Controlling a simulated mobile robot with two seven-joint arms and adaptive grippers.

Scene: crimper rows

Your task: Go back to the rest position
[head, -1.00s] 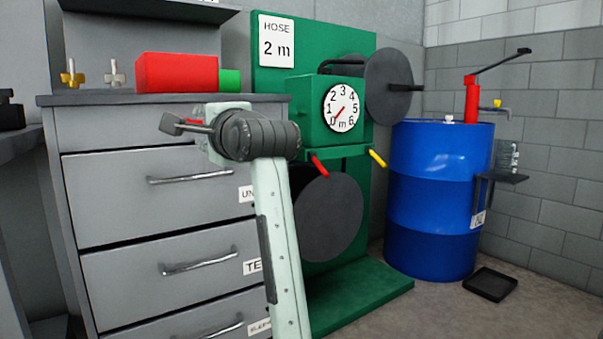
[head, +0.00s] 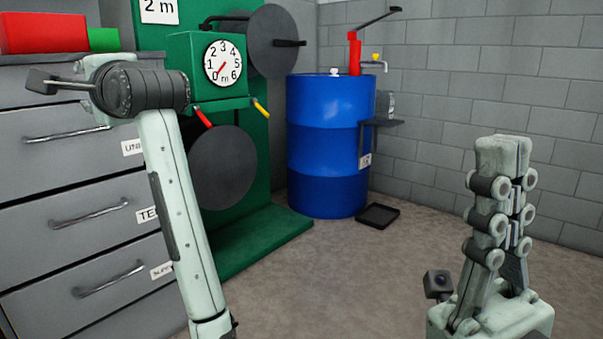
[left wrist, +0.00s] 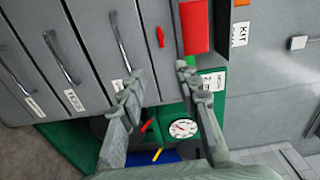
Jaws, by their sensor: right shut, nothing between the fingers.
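My right gripper (head: 503,142) stands upright at the lower right of the head view, its fingers together and empty. My left arm rises in front of the drawers in the head view, and its wrist hides most of the left gripper. In the left wrist view, the left gripper (left wrist: 157,75) has its two fingers spread apart with nothing held between them. Beyond them are the grey drawer cabinet (left wrist: 88,62), a red block (left wrist: 194,27) and a small red piece (left wrist: 160,37).
The green hose stand (head: 192,62) with its round dial (head: 222,63) is behind my left arm. A blue drum (head: 325,150) with a red pump (head: 354,55) stands by the wall. A black tray (head: 378,216) lies on the floor. Floor between my arms is clear.

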